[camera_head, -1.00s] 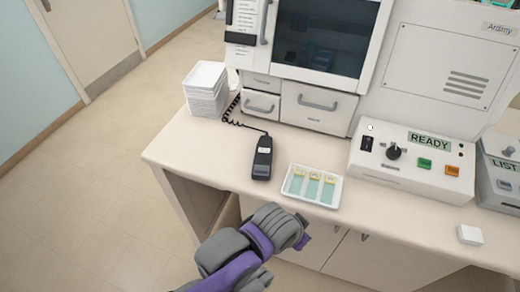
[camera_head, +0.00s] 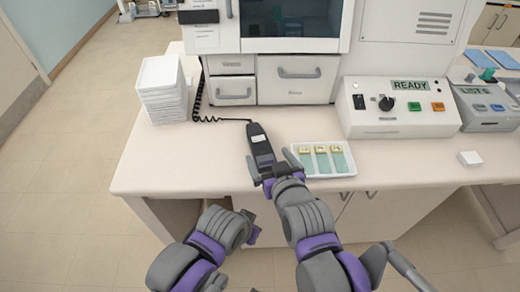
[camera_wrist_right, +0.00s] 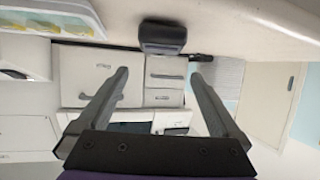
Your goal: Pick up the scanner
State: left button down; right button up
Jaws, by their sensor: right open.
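The scanner is a dark handheld device (camera_head: 260,143) lying near the front edge of the counter, with a coiled cord at its back end. In the right wrist view, which is upside down, its near end (camera_wrist_right: 162,37) shows at the counter edge. My right gripper (camera_head: 271,165) is open at the scanner's near end, and its two fingers (camera_wrist_right: 160,76) point toward it with nothing between them. Whether they touch it cannot be told. My left gripper (camera_head: 252,232) is low in front of the counter, mostly hidden behind its own wrist.
A white tray with slides (camera_head: 322,174) lies just right of the scanner, close to my right gripper. A stack of white trays (camera_head: 162,92) stands at the left. A control box marked READY (camera_head: 397,121) and a small white block (camera_head: 470,158) are at the right.

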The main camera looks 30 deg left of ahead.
aim_at(262, 148)
jog(key=x, duration=0.4)
jog(key=shift+w+a+f, duration=0.15)
jog(key=shift+w, duration=0.1)
jog(key=w+a+f, duration=0.2)
jog(key=shift+w+a+f+b, duration=0.25)
jog(key=shift+w+f+b, duration=0.05)
jog(key=shift+f+b, duration=0.1)
jog(key=shift+w+a+f, duration=0.15)
jog(key=shift+w+a, duration=0.2)
jog(key=c, duration=1.6)
